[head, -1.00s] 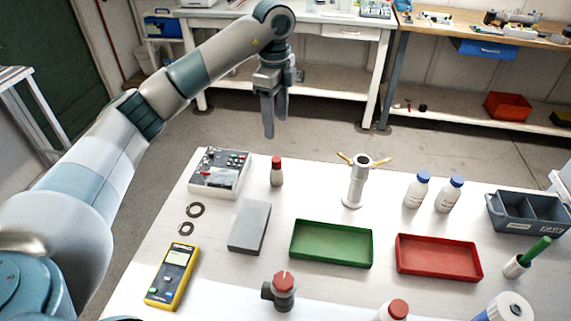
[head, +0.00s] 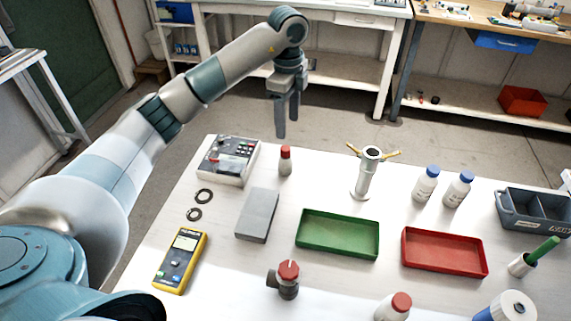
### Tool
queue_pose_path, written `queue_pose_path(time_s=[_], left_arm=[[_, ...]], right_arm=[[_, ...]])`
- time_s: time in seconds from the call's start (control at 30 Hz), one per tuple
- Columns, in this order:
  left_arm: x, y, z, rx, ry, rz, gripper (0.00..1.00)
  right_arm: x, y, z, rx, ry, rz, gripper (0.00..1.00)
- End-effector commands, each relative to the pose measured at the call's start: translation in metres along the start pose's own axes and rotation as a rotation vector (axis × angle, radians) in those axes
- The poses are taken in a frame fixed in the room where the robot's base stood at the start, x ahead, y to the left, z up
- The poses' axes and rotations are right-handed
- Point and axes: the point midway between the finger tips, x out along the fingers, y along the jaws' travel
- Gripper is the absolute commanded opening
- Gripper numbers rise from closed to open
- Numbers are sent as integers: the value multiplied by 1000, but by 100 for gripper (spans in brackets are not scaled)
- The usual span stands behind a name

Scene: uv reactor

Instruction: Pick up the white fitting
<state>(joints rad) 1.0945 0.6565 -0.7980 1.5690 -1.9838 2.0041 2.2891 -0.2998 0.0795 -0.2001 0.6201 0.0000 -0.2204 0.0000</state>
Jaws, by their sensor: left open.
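The white fitting (head: 364,178) stands upright on the white table, behind the gap between the green and red trays. It has a pale tubular body, a dark opening at the top and two yellow side arms. My left gripper (head: 287,127) hangs with its fingers pointing down, open and empty. It is in the air near the table's far edge, to the left of the fitting and apart from it. My right gripper is not in view.
A red-capped bottle (head: 285,162) stands just below my left gripper in the picture. A green tray (head: 337,252) and a red tray (head: 445,270) lie in front of the fitting. Two blue-capped bottles (head: 426,184) stand to its right. A control box (head: 228,160) sits at left.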

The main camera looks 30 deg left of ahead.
Motion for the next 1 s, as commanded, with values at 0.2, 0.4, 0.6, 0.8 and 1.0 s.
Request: queue_pose_path(time_s=[0.2, 0.4, 0.6, 0.8, 1.0], left_arm=[[36, 1, 0, -1, 0, 4, 54], [66, 1, 0, -1, 1, 3, 54], [79, 1, 0, 0, 1, 0, 54], [80, 1, 0, 0, 1, 0, 54], [81, 2, 0, 0, 0, 1, 54]], right_arm=[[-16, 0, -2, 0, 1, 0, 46], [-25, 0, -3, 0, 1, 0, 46], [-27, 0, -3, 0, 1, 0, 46], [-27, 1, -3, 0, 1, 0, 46], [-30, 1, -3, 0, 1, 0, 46]])
